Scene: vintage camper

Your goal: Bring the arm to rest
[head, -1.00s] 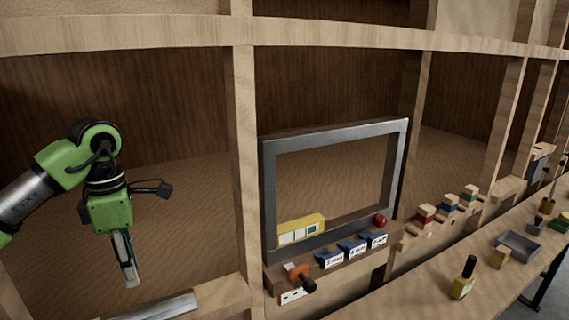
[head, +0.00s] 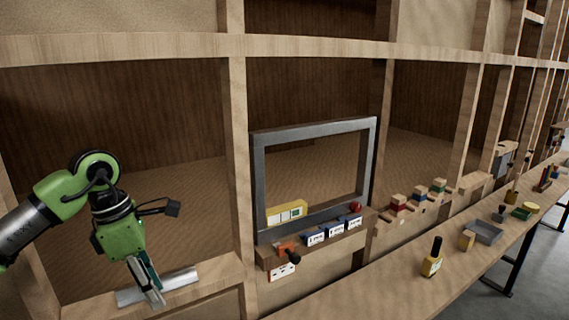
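My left arm comes in from the left with its green gripper (head: 150,284) pointing down. The fingertips are over or beside a flat grey metal strip (head: 180,281) on the wooden ledge at the lower left; I cannot tell whether they touch it. The fingers look close together, and the view is too small to show whether anything is between them. My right gripper is not in view.
A grey metal frame (head: 258,185) stands in the middle, with labelled blue bins (head: 333,231) and a yellow box (head: 287,212) at its foot. The wooden bench (head: 350,297) carries a yellow bottle (head: 432,260) and a grey tray (head: 484,232). Wooden posts (head: 237,150) divide the bays.

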